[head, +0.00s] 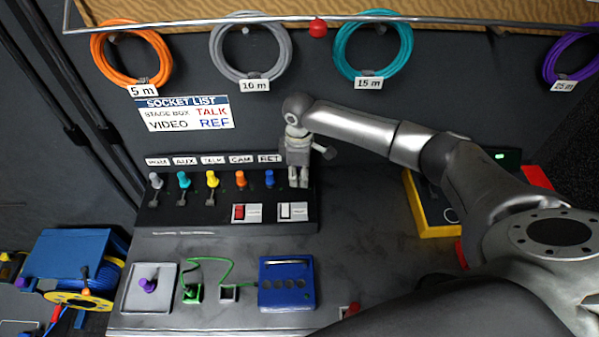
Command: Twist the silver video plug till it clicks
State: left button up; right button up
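My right gripper (298,184) points down at the right end of the black socket panel (185,218), just right of the blue plug (269,178). Its fingers are close together. They hide the spot beneath them, and I cannot tell whether a silver plug is between them. A grey plug (155,181) sits at the left end of the row; I cannot tell whether it is the video plug. My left gripper is not in view.
Teal (184,181), yellow (212,179) and orange (240,179) plugs stand in the same row. A socket list (187,113) reads VIDEO beside REF. A blue box (286,285) and a purple knob (148,285) are in front. A yellow case (426,216) is right.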

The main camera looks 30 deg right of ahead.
grip_shut()
jog(key=shift+r+m+p, duration=0.1)
jog(key=shift+m+p, duration=0.4)
jog(key=shift+p, duration=0.15)
jog(key=shift+m+p, duration=1.2)
jog(key=shift+m+p, duration=0.7)
jog(key=shift+p, duration=0.05)
jog(key=shift+m+p, duration=0.85)
jog(key=shift+m, duration=0.05)
jog(key=shift+m, duration=0.3)
jog(key=shift+m+p, duration=0.8)
jog(key=shift+p, duration=0.2)
jog(key=shift+m+p, duration=0.5)
jog(key=shift+m, duration=0.2)
